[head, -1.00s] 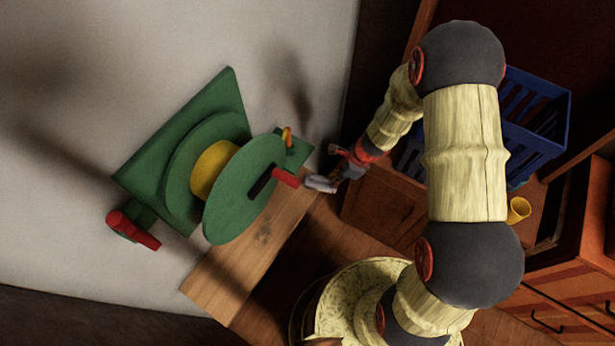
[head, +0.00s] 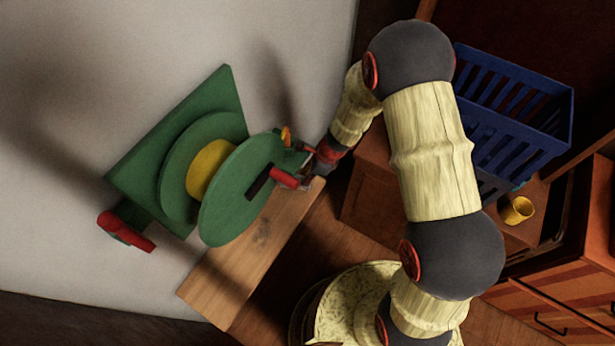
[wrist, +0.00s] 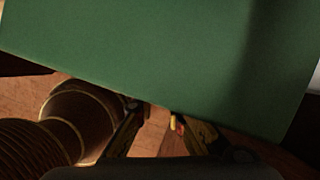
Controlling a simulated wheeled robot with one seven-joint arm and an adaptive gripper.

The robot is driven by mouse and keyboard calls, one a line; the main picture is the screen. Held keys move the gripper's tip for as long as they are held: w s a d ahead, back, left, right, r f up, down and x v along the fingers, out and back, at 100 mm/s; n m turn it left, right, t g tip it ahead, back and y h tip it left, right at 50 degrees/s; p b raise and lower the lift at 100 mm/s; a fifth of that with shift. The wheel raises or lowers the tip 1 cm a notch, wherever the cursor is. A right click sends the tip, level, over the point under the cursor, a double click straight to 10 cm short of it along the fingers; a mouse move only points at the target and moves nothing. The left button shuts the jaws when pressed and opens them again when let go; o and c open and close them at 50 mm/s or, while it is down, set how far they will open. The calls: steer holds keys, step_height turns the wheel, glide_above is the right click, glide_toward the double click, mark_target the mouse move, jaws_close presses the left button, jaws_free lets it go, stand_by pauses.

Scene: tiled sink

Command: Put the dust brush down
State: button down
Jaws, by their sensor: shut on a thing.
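My gripper (head: 305,160) is at the right side of the green reel (head: 240,195), close to its red handle (head: 284,177) and above the upper end of a wooden plank (head: 250,250). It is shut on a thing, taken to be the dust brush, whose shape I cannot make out. In the wrist view the gripper's fingers (wrist: 158,132) show at the bottom, their tips partly hidden by a large green panel (wrist: 150,55). A small red and yellow bit (wrist: 175,123) shows beside the right finger; I cannot tell what it belongs to.
A blue slatted crate (head: 515,110) and a yellow cup (head: 517,210) stand at the right, near wooden cabinets (head: 560,270). A red-handled green part (head: 125,231) sits left of the reel. The plank's lower part is clear.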

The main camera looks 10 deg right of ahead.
steer(key=shift+f, duration=0.1)
steer(key=c, duration=1.8)
jaws_free()
steer(key=shift+c, duration=0.2)
